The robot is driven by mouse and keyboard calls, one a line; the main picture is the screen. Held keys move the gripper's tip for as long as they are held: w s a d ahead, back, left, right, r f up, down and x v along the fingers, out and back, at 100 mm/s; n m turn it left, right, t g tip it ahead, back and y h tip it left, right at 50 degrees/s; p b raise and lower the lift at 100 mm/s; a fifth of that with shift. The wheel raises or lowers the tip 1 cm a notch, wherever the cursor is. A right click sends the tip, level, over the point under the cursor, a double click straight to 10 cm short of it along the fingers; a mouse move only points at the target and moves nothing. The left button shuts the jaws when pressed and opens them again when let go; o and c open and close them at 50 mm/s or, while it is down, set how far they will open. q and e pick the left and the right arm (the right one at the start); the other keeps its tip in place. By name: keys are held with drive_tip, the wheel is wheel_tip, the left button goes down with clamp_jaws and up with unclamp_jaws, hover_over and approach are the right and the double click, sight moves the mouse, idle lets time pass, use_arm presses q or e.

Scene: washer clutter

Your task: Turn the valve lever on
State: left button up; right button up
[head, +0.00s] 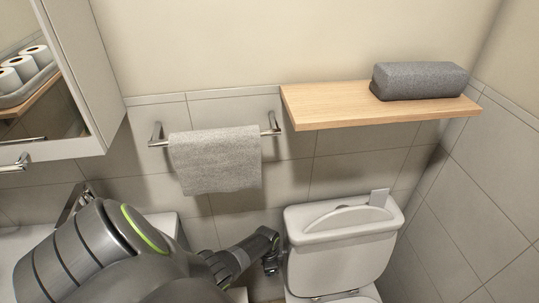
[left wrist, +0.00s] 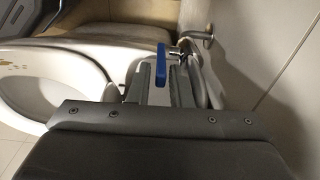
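The valve lever (left wrist: 161,65) is a blue handle on a small metal valve (left wrist: 176,50) by the wall, seen in the left wrist view. My left gripper (left wrist: 161,84) points at it, with one finger on each side of the lever. The fingers are parted by a narrow gap, and I cannot tell whether they touch the lever. In the head view my left gripper (head: 271,262) is low beside the toilet, and the lever cannot be made out there. My right gripper is not in view.
The toilet tank (head: 340,258) stands close to the right of my left gripper. A towel bar with a grey towel (head: 215,160) and a wooden shelf (head: 325,108) with a rolled towel (head: 420,80) are above. A mirrored cabinet (head: 75,60) hangs at the upper left.

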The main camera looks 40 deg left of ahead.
use_arm(q)
wheel_tip(320, 180, up, 17)
drive_tip(key=s+p, duration=0.1)
drive_tip(key=p, duration=0.3)
drive_tip(key=shift+a, duration=0.4)
drive_tip(key=shift+f, duration=0.1)
